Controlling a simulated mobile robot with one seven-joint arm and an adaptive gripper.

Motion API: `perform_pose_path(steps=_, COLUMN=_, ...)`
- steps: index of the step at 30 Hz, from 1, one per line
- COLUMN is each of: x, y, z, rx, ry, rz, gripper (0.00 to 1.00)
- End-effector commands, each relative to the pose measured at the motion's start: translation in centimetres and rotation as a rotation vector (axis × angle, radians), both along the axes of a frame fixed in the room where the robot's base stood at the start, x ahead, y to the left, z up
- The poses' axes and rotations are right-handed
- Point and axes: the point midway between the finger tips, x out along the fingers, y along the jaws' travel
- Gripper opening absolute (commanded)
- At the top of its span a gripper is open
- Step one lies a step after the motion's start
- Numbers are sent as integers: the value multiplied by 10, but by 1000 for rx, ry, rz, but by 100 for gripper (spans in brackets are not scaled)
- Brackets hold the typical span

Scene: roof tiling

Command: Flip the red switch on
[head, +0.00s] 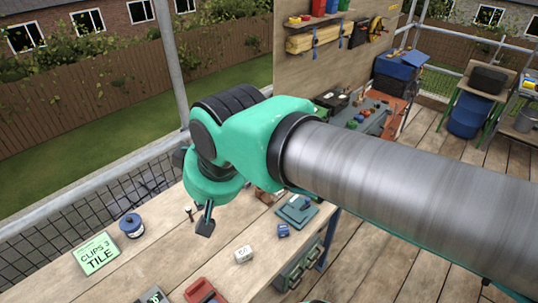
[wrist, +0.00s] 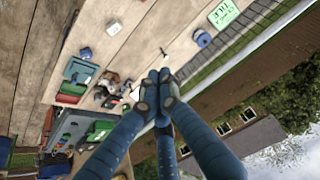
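No part that I can clearly make out as a red switch shows. A red object (head: 205,292) with a dark part lies at the bottom edge of the head view, cut off by the frame; I cannot tell whether it bears a switch. My gripper (head: 205,228) hangs over the wooden workbench (head: 135,264), left of centre, with the red object lower in the picture and apart from it. In the wrist view, the fingers of my gripper (wrist: 158,78) are together with nothing visible between them. My arm hides part of the bench and deck.
On the bench are a green "CLIPS 3 TILE" card (head: 96,254), a blue jar (head: 131,225), a white block (head: 243,254), a small blue object (head: 283,230), a dark display (head: 153,295) and a teal case (head: 297,210). A railing (head: 90,197) runs behind. Wooden deck is open at right.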

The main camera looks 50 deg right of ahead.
Motion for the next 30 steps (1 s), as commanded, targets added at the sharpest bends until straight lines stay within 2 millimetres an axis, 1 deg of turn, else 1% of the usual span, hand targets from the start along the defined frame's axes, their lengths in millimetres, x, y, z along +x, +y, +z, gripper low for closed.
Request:
perform_pose_path(steps=1, x=8, y=-4, z=1, rx=6, ry=7, rz=-19, gripper=0)
perform_pose_path(steps=8, x=47, y=-25, z=9, rx=40, ry=32, rz=-121, gripper=0)
perform_pose_path(steps=15, x=88, y=-52, z=13, rx=77, ry=56, rz=-232, gripper=0)
perform_pose_path(steps=23, x=133, y=-88, z=10, rx=118, ry=81, rz=-353, gripper=0)
perform_pose_path(steps=30, x=173, y=-127, z=2, rx=155, ry=103, rz=-466, gripper=0)
